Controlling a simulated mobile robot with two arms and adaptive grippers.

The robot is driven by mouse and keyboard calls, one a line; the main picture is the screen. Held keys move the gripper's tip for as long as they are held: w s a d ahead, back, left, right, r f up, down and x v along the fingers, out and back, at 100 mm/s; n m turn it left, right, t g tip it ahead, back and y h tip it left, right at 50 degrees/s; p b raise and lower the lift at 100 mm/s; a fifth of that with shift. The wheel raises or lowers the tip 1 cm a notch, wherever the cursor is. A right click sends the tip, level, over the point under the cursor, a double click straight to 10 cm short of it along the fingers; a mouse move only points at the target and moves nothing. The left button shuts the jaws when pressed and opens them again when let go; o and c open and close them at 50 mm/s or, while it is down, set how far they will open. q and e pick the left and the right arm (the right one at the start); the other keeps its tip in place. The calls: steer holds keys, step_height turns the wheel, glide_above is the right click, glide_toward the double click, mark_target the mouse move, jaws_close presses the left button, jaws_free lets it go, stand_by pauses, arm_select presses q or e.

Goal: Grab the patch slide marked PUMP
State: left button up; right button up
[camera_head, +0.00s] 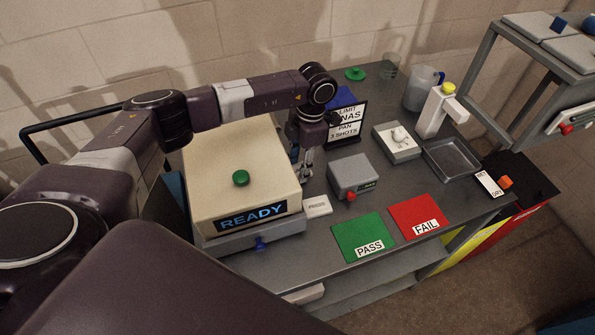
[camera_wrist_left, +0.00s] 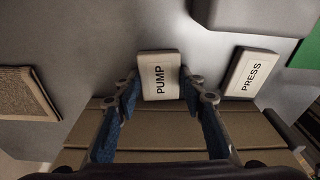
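The PUMP slide, a pale flat tile with black letters, lies on the grey bench in the left wrist view (camera_wrist_left: 160,75). My left gripper (camera_wrist_left: 160,88) is open, with one finger on each side of this slide and a visible gap on both sides. In the head view my left gripper (camera_head: 303,173) points down between the beige machine and a grey box, and I cannot make out the PUMP slide there. A second slide marked PRESS (camera_wrist_left: 250,73) lies to the right; it appears to be the pale tile in the head view (camera_head: 317,206). My right gripper is not in view.
The beige READY machine (camera_head: 240,180) stands close on the left, and the grey box (camera_head: 352,174) on the right. A sign (camera_head: 345,122) stands behind. Green PASS (camera_head: 360,232) and red FAIL (camera_head: 415,212) mats lie in front. A tray (camera_head: 425,163) is further right.

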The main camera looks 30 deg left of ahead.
arm_select(q)
steer(key=c, duration=0.3)
steer(key=shift+c, duration=0.2)
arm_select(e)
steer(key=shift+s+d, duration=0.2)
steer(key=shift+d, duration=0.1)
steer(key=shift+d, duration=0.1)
arm_select(q)
steer(key=shift+r, duration=0.1)
